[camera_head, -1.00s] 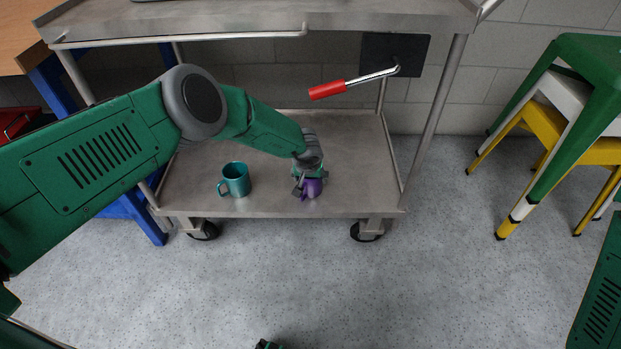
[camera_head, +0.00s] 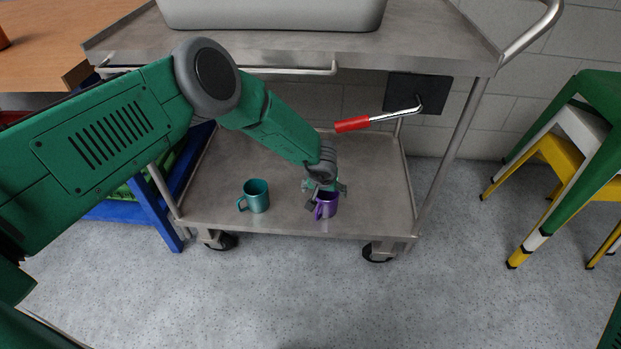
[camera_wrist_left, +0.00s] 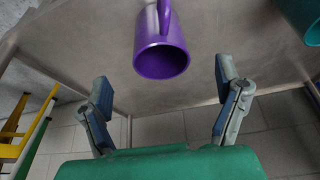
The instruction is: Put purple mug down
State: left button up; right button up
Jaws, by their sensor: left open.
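The purple mug (camera_head: 326,207) stands on the lower shelf (camera_head: 290,222) of the metal cart, near its front edge. In the left wrist view the purple mug (camera_wrist_left: 161,50) shows its open rim and its handle, between and beyond the spread fingers. My left gripper (camera_head: 325,196) is at the mug from above. In the left wrist view my left gripper (camera_wrist_left: 166,97) is open, with a gap between each finger and the mug. My right gripper is not clearly in view.
A teal mug (camera_head: 255,196) stands on the same shelf to the left. The cart's upper shelf (camera_head: 440,40) overhangs, with a grey tub (camera_head: 270,14) on it. A red-handled lever (camera_head: 352,124) sticks out at the back. Stacked stools (camera_head: 570,150) stand at the right.

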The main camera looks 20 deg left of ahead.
pick_arm(q)
jog(key=shift+s+d+r, duration=0.1)
jog(key=shift+s+d, duration=0.05)
jog(key=s+a+f+m+g+y, duration=0.15)
jog(key=s+a, duration=0.25)
jog(key=s, duration=1.1)
jog(key=s+a+m+h, duration=0.15)
jog(key=s+a, duration=0.25)
jog(key=s, duration=1.1)
jog(key=s+a+r+g, duration=0.1)
jog(key=s+r, duration=0.4)
jog(key=s, duration=0.8)
jog(key=shift+s+a+g+h, duration=0.2)
jog(key=shift+g+h, duration=0.1)
jog(key=shift+g, duration=0.45)
jog(key=shift+r, duration=0.1)
